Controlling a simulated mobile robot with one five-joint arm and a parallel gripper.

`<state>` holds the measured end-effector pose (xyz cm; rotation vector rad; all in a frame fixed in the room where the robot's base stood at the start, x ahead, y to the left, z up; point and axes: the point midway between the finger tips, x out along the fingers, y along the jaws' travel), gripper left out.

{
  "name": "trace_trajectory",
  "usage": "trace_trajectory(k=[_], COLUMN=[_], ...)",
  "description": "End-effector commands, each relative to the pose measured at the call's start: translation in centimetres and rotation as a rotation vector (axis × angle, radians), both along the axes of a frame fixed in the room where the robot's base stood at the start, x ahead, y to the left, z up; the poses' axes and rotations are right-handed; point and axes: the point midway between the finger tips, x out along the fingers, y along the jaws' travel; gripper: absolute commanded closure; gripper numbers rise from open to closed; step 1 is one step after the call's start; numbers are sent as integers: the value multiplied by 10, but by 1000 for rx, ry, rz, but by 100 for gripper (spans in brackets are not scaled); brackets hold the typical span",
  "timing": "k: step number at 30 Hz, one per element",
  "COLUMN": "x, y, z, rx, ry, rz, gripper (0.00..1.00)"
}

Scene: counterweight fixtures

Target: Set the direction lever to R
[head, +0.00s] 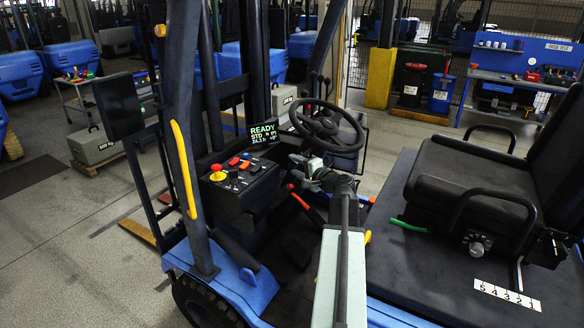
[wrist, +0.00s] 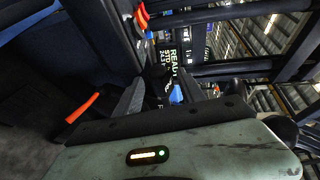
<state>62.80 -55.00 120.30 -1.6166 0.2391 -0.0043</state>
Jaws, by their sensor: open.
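The forklift's steering wheel (head: 326,125) stands on its column right of the console. A display (head: 264,133) reads READY in green; its smaller lines are hard to read, and it shows sideways in the wrist view (wrist: 174,60). My gripper (head: 314,170) is just below and in front of the wheel, by the column's left side. A small blue piece (wrist: 176,94) shows close to the jaws.
The console (head: 240,180) at left carries a red-and-yellow stop button (head: 217,173) and several small levers. An orange-red lever (head: 299,201) rises below my gripper and also shows in the wrist view (wrist: 82,108). The seat (head: 470,185) is at right.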

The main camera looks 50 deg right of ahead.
Motion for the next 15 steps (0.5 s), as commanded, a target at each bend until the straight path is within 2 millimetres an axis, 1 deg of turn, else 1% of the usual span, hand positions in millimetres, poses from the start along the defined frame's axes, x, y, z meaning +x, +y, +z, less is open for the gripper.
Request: trace_trajectory(k=[1,3,10,11,12,14,15], x=[9,15,16,16,16,16,16], y=[-2,-2,-2,-2,-1,-1,-1], z=[-2,-3,-2,-2,-2,-2,-2], rx=[0,0,-1,-1,-1,-1,-1], ry=[0,0,0,0,0,0,0], rz=[2,1,0,0,1,1,1], gripper=[53,53,53,62,73,89,100])
